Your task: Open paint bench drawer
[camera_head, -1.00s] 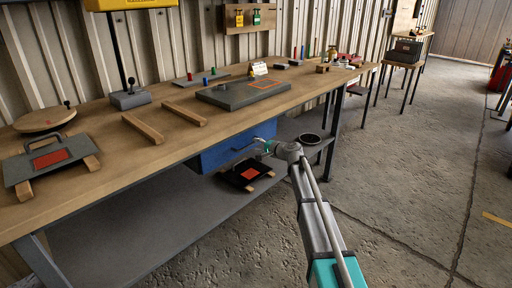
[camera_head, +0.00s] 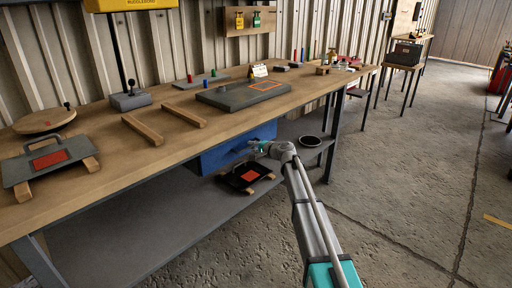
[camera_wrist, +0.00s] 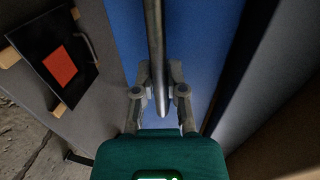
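The blue paint bench drawer (camera_head: 222,157) hangs under the wooden bench top, and its blue front (camera_wrist: 125,30) fills the middle of the wrist view. A grey bar handle (camera_wrist: 154,45) runs up the wrist view, standing off that front. My gripper (camera_head: 257,147) is at the handle in the head view. In the wrist view my gripper (camera_wrist: 160,88) has one finger on each side of the bar, with gaps showing, so it is open around the handle. The arm partly hides the handle in the head view. The drawer looks shut.
A black panel with a red square (camera_head: 247,177) lies on the lower shelf (camera_head: 150,235) below the drawer; it also shows in the wrist view (camera_wrist: 60,64). A dark round dish (camera_head: 310,141) sits right of my gripper. The concrete floor (camera_head: 400,190) at right is clear.

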